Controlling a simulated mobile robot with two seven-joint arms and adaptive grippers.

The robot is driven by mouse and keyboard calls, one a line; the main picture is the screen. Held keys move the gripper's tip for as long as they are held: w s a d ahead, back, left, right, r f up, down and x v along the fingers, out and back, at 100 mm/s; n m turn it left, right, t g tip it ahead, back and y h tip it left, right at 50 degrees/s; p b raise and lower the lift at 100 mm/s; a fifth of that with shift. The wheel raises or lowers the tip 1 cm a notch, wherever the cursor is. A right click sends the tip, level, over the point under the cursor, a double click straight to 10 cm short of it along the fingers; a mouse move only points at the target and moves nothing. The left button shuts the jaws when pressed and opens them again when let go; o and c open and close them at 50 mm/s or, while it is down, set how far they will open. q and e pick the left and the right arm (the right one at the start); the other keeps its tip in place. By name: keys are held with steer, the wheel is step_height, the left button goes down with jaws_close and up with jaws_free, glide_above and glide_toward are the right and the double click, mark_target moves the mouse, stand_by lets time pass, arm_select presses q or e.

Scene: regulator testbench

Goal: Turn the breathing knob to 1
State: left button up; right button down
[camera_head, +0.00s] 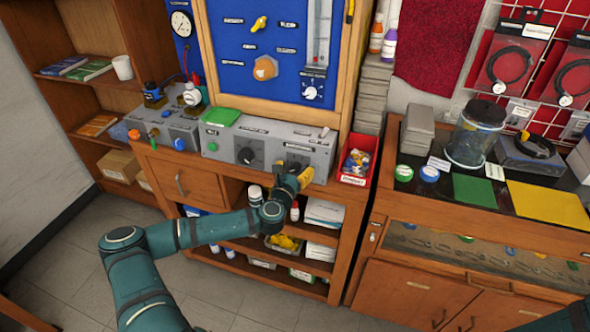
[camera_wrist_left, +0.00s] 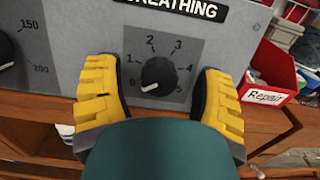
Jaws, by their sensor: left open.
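The breathing knob (camera_wrist_left: 158,76) is a round black dial on the grey panel of the test unit (camera_head: 270,146). It sits under the BREATHING label (camera_wrist_left: 178,8), within a scale from 0 to 5. Its white pointer mark is at the lower left, towards the 0. My left gripper (camera_head: 294,174) is open in front of the panel. In the left wrist view its yellow fingers stand either side of the knob, with visible gaps, apart from it. In the head view the gripper mostly hides this knob. My right gripper is not in view.
Another black dial (camera_head: 246,156) is left of the breathing knob, marked 150 and 200 in the wrist view. A red Repair bin (camera_head: 355,178) stands close on the right. A green object (camera_head: 220,117) lies on the unit's top. Shelves with bottles and boxes are below.

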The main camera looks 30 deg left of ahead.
arm_select(q)
jaws_close()
steer(key=shift+m, duration=0.4)
steer(key=m, duration=0.2)
steer(key=m+h, duration=0.1)
steer(key=m, duration=0.2)
steer(key=shift+r+h+b, duration=0.1)
steer(key=shift+h+b, duration=0.2)
steer(key=shift+b, duration=0.1)
steer(key=m+h, duration=0.1)
steer(key=m, duration=0.4)
steer(key=shift+m, duration=0.4)
